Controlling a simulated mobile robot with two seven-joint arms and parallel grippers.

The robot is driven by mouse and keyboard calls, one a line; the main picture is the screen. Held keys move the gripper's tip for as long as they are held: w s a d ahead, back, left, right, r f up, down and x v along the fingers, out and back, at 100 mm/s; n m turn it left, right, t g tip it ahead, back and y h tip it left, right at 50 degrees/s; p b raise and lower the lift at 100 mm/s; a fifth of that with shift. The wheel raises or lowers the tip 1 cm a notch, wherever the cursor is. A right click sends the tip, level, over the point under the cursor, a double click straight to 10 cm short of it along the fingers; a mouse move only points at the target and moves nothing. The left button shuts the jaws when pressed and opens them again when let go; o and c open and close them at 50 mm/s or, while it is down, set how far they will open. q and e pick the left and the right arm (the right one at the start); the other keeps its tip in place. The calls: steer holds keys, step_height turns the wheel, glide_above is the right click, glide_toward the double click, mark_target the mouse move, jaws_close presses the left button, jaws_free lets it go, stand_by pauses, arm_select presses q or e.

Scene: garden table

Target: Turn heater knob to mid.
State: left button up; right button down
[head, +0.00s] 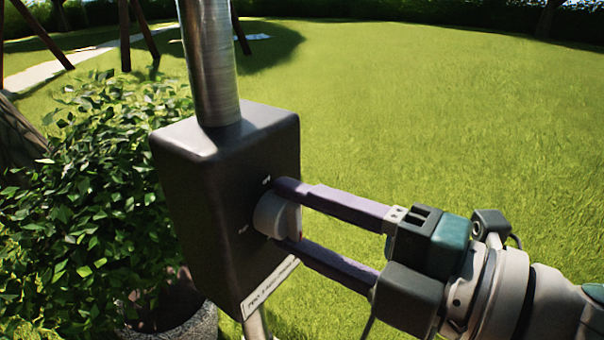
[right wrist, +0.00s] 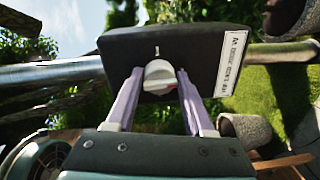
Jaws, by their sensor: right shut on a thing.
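The heater is a dark box (head: 200,200) on a metal pole, seen at the middle left of the head view. Its light grey round knob (head: 270,214) sits on the face turned toward my right arm. My right gripper (head: 287,212) reaches in from the right with its two purple fingers on either side of the knob, shut on it. In the right wrist view the knob (right wrist: 159,77) lies between the fingertips, with a red mark on its grip bar. Small marks on the box face are too small to read. My left gripper is not in view.
The metal pole (head: 209,60) rises from the top of the box. A leafy bush (head: 90,190) in a grey pot (head: 185,328) stands to the left, close to the box. A white label (head: 268,288) is on the lower box face. Open lawn (head: 430,110) lies to the right.

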steer(key=shift+r, duration=0.1)
stand_by(0.3)
steer(key=shift+c, duration=1.6)
jaws_free()
steer(key=b+v, duration=0.2)
steer(key=v, duration=0.8)
steer(key=shift+s, duration=0.1)
